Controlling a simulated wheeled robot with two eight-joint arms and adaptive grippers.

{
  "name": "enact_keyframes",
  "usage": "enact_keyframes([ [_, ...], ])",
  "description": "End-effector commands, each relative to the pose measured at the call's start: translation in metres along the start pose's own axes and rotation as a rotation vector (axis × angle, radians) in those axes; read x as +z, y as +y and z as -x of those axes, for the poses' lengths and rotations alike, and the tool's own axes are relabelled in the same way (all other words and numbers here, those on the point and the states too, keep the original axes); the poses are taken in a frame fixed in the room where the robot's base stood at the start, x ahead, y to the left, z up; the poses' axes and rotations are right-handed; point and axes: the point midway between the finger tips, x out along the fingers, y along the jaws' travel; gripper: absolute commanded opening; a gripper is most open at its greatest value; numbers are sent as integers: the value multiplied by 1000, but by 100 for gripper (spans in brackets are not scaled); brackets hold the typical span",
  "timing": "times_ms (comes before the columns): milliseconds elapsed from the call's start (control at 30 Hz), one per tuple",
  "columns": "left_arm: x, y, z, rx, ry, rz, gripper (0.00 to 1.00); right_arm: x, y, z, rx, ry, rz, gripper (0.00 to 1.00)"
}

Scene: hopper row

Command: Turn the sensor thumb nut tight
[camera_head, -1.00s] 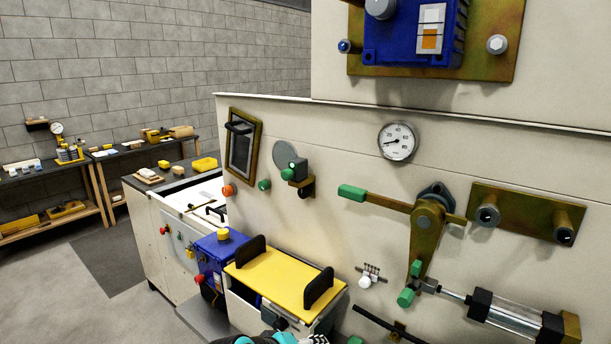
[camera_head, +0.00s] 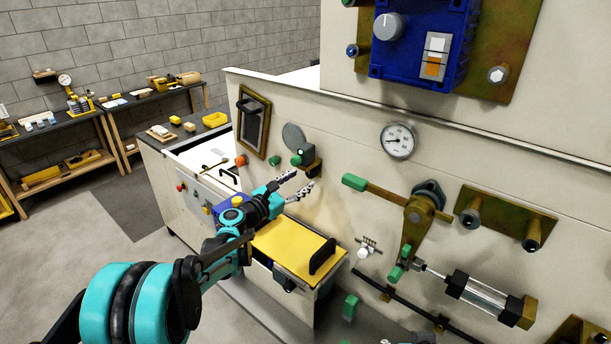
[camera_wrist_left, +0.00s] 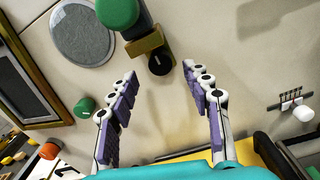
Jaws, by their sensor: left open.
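The sensor (camera_head: 297,160), a small dark block with a green cap, sits on a brass bracket (camera_head: 312,165) on the cream panel, beside a grey disc. In the left wrist view the green cap (camera_wrist_left: 117,12) and the brass bracket (camera_wrist_left: 145,43) are at the top. A dark round knob (camera_wrist_left: 160,63) under the bracket appears to be the thumb nut. My left gripper (camera_head: 299,182) is open and empty, just below the sensor. In the wrist view its fingertips (camera_wrist_left: 160,72) lie either side of the knob, apart from it; the exact depth is unclear. My right gripper is not seen.
The grey disc (camera_head: 293,136), a green button (camera_head: 274,161) and an orange button (camera_head: 240,160) are left of the sensor. A yellow-topped cart (camera_head: 290,247) stands below. A green-handled lever (camera_head: 380,192) and a gauge (camera_head: 398,140) are to the right.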

Motion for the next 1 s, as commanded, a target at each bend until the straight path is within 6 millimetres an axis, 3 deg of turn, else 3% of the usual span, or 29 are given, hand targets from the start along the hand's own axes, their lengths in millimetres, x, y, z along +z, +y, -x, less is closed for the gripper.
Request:
enact_keyframes([
  [233, 0, 0, -31, -1, 1, -2, 49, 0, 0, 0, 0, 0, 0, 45],
  [567, 1, 0, -35, -1, 1, -3, 49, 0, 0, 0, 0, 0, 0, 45],
  [700, 1, 0, -35, -1, 1, -3, 12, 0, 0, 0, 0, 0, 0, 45],
  [767, 1, 0, -35, -1, 1, -3, 0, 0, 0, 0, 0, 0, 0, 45],
  [1000, 0, -1, -35, -1, 1, -61, 0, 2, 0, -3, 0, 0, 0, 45],
])
